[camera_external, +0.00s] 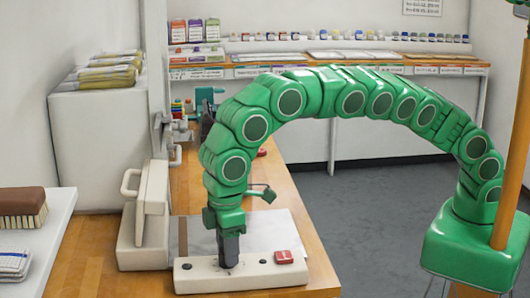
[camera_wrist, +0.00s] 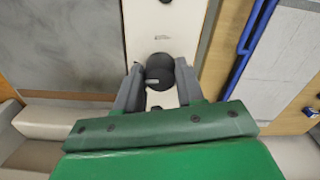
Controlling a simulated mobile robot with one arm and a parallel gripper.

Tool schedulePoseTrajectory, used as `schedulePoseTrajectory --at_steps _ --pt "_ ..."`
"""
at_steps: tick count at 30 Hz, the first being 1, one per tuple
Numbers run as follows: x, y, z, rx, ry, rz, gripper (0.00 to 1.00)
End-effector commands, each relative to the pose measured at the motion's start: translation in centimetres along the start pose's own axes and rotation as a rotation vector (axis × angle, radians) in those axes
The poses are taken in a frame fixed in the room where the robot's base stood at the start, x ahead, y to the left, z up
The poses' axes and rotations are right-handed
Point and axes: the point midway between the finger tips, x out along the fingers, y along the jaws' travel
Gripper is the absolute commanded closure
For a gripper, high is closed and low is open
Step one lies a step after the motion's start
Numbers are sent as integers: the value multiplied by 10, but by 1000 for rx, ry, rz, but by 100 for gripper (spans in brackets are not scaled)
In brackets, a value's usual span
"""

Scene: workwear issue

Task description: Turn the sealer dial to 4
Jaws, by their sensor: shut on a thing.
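The sealer's long white front panel (camera_external: 325,276) lies at the near end of the wooden bench in the external view. It also shows as a white strip (camera_wrist: 145,28) in the wrist view. My gripper (camera_external: 228,262) points straight down onto this panel. In the wrist view my gripper (camera_wrist: 160,76) is shut on the round black dial (camera_wrist: 159,63), with a grey finger on each side. A pale pointer mark shows on the dial's lower left. No scale numbers are readable. In the external view the gripper hides the dial.
A red switch (camera_external: 284,257) and a dark knob (camera_external: 263,262) sit on the panel right of my gripper. A white upright unit with a handle (camera_external: 152,205) stands to the left. A grey plate (camera_external: 265,228) lies behind the panel. Blue tubing (camera_wrist: 245,45) shows at the wrist view's right.

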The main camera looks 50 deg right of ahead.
Motion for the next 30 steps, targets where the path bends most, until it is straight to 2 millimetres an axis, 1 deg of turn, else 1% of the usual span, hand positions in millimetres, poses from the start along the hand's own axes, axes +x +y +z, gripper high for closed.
schedulePoseTrajectory --at_steps 7,20,21,26,30 --pt "-1 -1 0 59 2 0 93" --pt "-1 0 -1 69 2 0 93" --pt "-1 0 -1 69 2 0 61" --pt "0 0 0 69 2 0 37" --pt "0 0 0 69 1 0 37"
